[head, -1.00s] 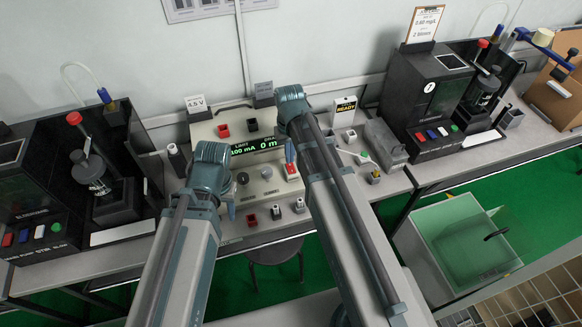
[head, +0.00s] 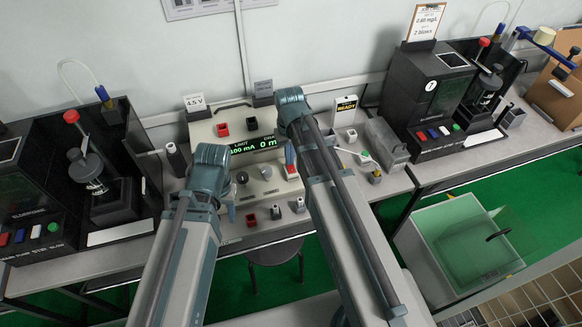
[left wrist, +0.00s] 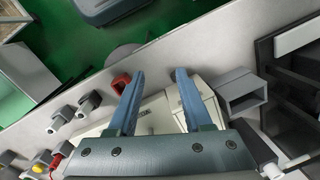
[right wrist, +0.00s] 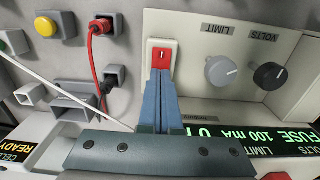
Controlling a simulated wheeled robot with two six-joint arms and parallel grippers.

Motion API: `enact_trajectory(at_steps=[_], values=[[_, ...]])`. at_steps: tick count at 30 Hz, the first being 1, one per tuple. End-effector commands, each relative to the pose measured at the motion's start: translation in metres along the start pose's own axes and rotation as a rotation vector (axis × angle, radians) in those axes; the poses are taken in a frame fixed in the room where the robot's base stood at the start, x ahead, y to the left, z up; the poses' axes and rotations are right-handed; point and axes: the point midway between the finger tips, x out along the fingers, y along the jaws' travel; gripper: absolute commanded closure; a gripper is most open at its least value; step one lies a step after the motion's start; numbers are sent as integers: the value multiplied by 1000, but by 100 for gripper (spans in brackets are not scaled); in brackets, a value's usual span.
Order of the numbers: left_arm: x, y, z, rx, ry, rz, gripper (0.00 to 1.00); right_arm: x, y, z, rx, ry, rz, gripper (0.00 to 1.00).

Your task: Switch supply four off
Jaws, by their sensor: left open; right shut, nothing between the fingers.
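The bench supply (head: 253,178) stands in the middle of the bench, with a lit green display (head: 265,145) that shows 100 mA. A red rocker switch (right wrist: 160,58) in a white frame sits on its panel beside the grey limit knob (right wrist: 223,71); it also shows in the head view (head: 292,172). My right gripper (right wrist: 159,78) is shut and empty, its fingertips at the lower edge of the switch; I cannot tell if they touch it. My left gripper (left wrist: 156,75) is open and empty above the supply's front edge, near a red socket (left wrist: 121,83).
Black tester stations stand left (head: 100,165) and right (head: 435,95) of the supply. A red lead (right wrist: 97,65) and several sockets lie beside the switch. A grey open bin (head: 385,140) stands right of the supply. A stool (head: 275,250) is in front.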

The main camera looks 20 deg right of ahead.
Motion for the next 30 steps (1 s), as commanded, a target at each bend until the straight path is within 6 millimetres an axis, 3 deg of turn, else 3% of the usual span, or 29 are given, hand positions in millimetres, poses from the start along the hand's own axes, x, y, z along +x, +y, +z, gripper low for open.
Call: enact_trajectory(at_steps=[11,30], values=[[1,0,0,0,0,0,50,1,0,0,0,0,0,100],[-46,-4,3,0,0,0,50,-47,0,0,0,0,0,100]])
